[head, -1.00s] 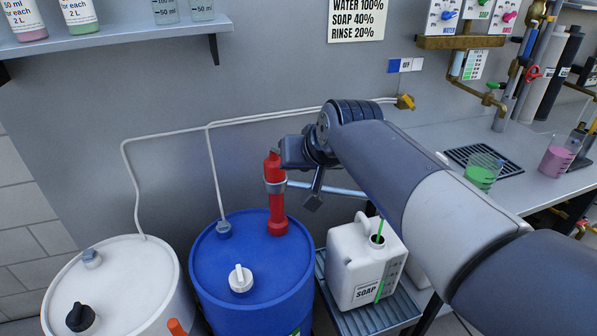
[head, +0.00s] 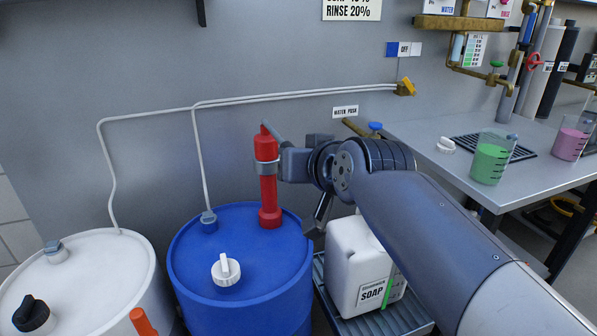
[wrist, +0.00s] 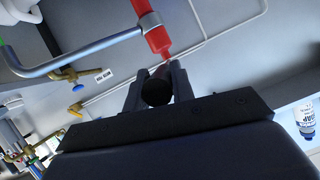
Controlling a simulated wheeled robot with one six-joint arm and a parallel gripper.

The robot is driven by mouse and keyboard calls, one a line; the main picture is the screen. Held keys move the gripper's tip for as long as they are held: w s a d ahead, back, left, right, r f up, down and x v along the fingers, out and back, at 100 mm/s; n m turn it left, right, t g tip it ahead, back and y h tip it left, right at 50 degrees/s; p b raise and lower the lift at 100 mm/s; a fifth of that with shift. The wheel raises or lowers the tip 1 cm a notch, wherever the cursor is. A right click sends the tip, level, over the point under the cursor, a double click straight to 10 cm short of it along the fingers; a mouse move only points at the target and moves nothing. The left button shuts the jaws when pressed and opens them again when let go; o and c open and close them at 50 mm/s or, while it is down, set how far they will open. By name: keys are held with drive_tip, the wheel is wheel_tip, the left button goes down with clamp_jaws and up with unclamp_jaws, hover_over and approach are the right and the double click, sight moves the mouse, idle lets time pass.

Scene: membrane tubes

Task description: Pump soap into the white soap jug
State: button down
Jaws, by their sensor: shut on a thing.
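The red pump (head: 267,180) stands upright on the blue drum (head: 240,265). Its grey lever (head: 272,132) shows at the top. My gripper (head: 285,163) is beside the pump's upper part. In the wrist view, my gripper (wrist: 157,82) is shut on the dark round end of the pump handle (wrist: 156,93). The pump's grey spout pipe (wrist: 90,52) shows there too. The white soap jug (head: 352,262) stands upright right of the drum, with a SOAP label and a green strip. My arm hides its opening and the spout above it.
The jug stands on a grey slatted stand (head: 385,322). A white drum (head: 85,285) is at left. The bench (head: 470,175) at right holds a white cap (head: 446,145), a green-filled beaker (head: 490,160) and a pink-filled one (head: 572,140). White hoses run along the wall.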

drive_tip(key=shift+f+b, duration=0.45)
drive_tip(key=shift+b, duration=0.2)
drive_tip(key=c, duration=1.2)
unclamp_jaws()
